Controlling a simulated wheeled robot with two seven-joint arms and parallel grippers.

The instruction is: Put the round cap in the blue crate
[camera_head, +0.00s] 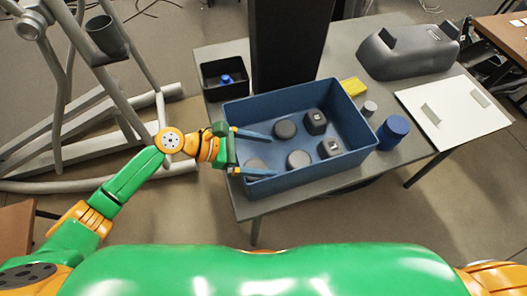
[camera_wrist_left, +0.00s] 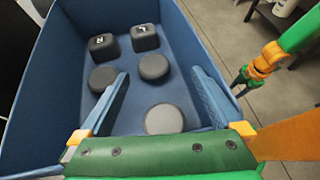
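The blue crate (camera_head: 350,165) stands on the grey table, and its wall also shows in the left wrist view (camera_wrist_left: 45,100). Inside on its floor lie three dark grey round caps: one (camera_head: 285,129) farther back, one (camera_head: 298,159) in the middle, one (camera_head: 256,163) near the left wall. Two squarish caps (camera_head: 315,122) lie to their right. My left gripper (camera_head: 273,154) reaches over the crate's left wall, fingers spread and empty. In the left wrist view the nearest round cap (camera_wrist_left: 164,119) lies below and between the fingers. My right gripper (camera_wrist_left: 244,80) is small there, its fingers unclear.
A black tray (camera_head: 210,91) holding a blue piece stands behind the crate. A yellow block (camera_head: 353,86), a small grey cylinder (camera_head: 369,108) and a blue jar (camera_head: 392,132) stand right of it. A white board (camera_head: 452,112) and a grey housing (camera_head: 408,50) lie farther right.

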